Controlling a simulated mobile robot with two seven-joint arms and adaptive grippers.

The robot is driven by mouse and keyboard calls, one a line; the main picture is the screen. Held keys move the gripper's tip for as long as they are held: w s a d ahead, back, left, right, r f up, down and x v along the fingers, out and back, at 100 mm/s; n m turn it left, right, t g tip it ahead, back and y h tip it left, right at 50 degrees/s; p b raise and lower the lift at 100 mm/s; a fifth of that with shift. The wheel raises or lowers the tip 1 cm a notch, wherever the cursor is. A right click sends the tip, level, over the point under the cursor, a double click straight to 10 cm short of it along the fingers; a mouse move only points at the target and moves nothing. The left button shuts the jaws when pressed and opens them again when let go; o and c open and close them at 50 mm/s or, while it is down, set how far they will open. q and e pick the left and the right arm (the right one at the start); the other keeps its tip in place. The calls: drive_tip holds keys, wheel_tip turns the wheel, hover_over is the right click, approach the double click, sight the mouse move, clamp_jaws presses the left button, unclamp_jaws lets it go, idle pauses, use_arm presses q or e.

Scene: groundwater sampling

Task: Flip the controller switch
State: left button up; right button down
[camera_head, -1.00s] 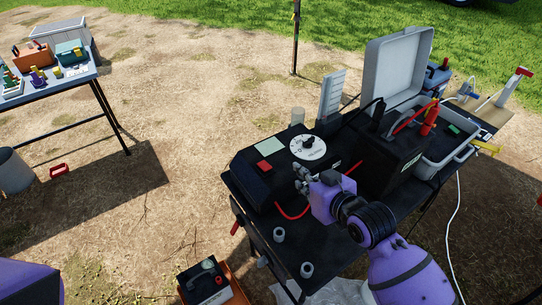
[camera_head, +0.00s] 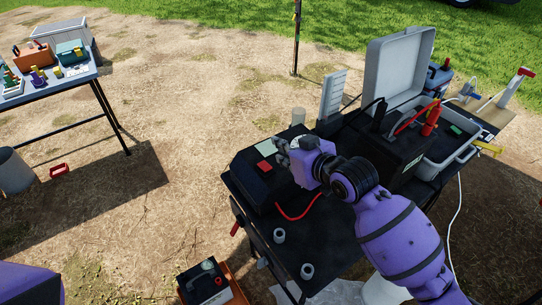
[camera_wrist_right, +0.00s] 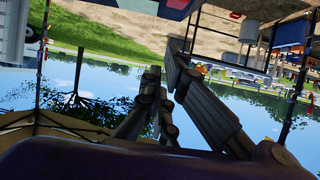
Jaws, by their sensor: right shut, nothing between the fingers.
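The controller is a black box (camera_head: 247,184) on the dark table, with a red square (camera_head: 264,166) and a pale green label (camera_head: 267,149) on its top. Its white dial with a black knob is now mostly hidden behind my right gripper. My right gripper (camera_head: 280,151) is shut and empty, over or at the dial area; I cannot tell whether it touches. The right wrist view shows its grey fingers (camera_wrist_right: 160,84) against sky and trees, without the controller. My left gripper is not in view.
A black battery box (camera_head: 392,150) with red and black leads stands right of the controller. Behind it are an open grey case (camera_head: 398,58) and a grey tray (camera_head: 462,155). A red cable (camera_head: 300,211) curves across the table front. Another table (camera_head: 50,84) stands far left.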

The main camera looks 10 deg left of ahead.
sight(271, 167)
drive_tip(key=x, duration=0.6)
drive_tip(key=shift+a, duration=0.1)
wheel_tip(271, 167, down, 3)
drive_tip(key=shift+f, duration=0.65)
